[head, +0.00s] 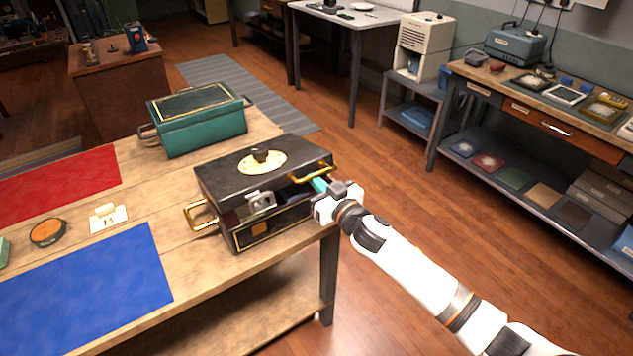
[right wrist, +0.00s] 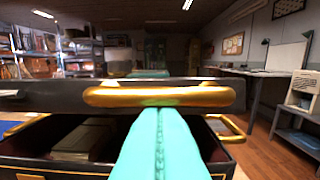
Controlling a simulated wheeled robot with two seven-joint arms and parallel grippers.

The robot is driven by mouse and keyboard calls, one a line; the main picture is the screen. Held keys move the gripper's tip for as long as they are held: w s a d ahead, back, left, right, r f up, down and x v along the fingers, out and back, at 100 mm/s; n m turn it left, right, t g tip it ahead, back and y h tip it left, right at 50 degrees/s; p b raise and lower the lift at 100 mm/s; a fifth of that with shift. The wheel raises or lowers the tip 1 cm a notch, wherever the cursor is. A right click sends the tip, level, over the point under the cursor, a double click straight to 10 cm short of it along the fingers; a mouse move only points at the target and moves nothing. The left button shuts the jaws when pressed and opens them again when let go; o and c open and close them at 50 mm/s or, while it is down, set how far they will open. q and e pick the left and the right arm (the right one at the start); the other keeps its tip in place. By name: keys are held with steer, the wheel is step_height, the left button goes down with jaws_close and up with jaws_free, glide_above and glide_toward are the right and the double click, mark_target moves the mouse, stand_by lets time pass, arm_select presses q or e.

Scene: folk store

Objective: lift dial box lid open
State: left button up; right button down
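The dial box (head: 225,182) is black with gold trim and stands at the table's right end. Its lid, with a round cream dial (head: 262,161) on top, is partly raised, and the right wrist view shows a dark gap between lid (right wrist: 50,97) and box body (right wrist: 60,165). A gold lid handle (head: 312,174) also crosses the right wrist view (right wrist: 158,96). My right gripper (head: 320,184) has teal fingers pressed together, with their tips under the handle bar; the bar is not between them. The fingertips' far ends are hidden. My left gripper is not in view.
A teal box (head: 205,125) stands behind the dial box. A red mat (head: 60,183), a blue mat (head: 85,290), an orange round tin (head: 48,232) and a small cream block (head: 108,217) lie on the left. Open floor lies right of the table.

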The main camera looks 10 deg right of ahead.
mark_target(313, 163)
steer(key=shift+w+a+r+p, duration=0.1)
steer(key=shift+w+r+p, duration=0.05)
steer(key=shift+r+p, duration=0.5)
steer(key=shift+w+a+r+p, duration=0.1)
steer(key=shift+w+r+p, duration=0.05)
steer(key=shift+r+p, duration=0.45)
steer(key=shift+r, duration=0.15)
steer(key=shift+w+r+p, duration=0.2)
steer(key=shift+r+p, duration=0.25)
steer(key=shift+r, duration=0.05)
steer(key=shift+w+r+p, duration=0.15)
steer(key=shift+r+p, duration=0.3)
steer(key=shift+r, duration=0.05)
steer(key=shift+a+r, duration=0.1)
steer(key=shift+w+r, duration=0.1)
steer(key=shift+r, duration=0.05)
steer(key=shift+w+a+r+p, duration=0.1)
steer(key=shift+w+r+p, duration=0.15)
steer(key=shift+r+p, duration=0.3)
steer(key=shift+w+a+r+p, duration=0.1)
steer(key=shift+w+r+p, duration=0.15)
steer(key=shift+r+p, duration=0.25)
